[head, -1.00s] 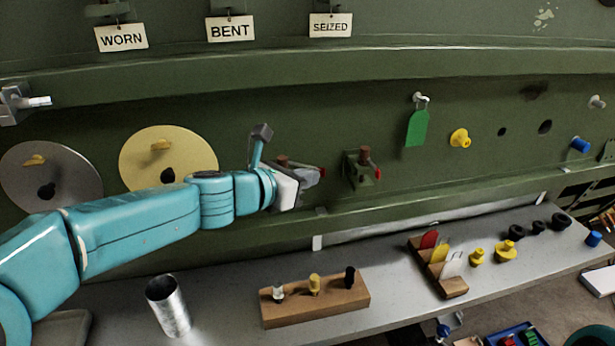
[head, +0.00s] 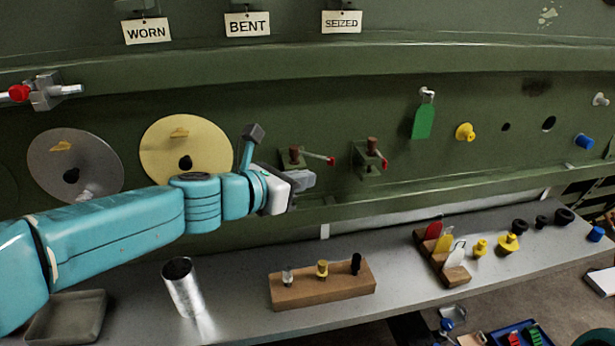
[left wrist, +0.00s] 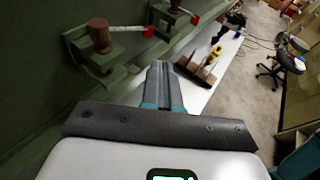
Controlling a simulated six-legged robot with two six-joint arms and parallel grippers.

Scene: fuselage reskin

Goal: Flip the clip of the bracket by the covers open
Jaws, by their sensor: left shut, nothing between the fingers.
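The bracket by the covers (head: 291,159) is a small green mount on the green wall with a brown knob. Its clip (head: 318,155) is a thin lever with a red tip, sticking out to the right. In the left wrist view, this bracket (left wrist: 97,60) and its red-tipped clip (left wrist: 130,29) show at the upper left. A grey cover (head: 100,160) and a yellow cover (head: 212,150) hang to its left. My left gripper (head: 308,180) is shut and empty, just below the bracket and apart from the clip. Its fingers (left wrist: 163,80) are together. My right gripper is out of view.
A second bracket (head: 361,160) with a red-tipped clip is to the right. A ledge runs below both. On the bench stand a metal cup (head: 183,292), a wooden block with pegs (head: 325,290) and a tag rack (head: 455,275). A green tag (head: 423,122) hangs right.

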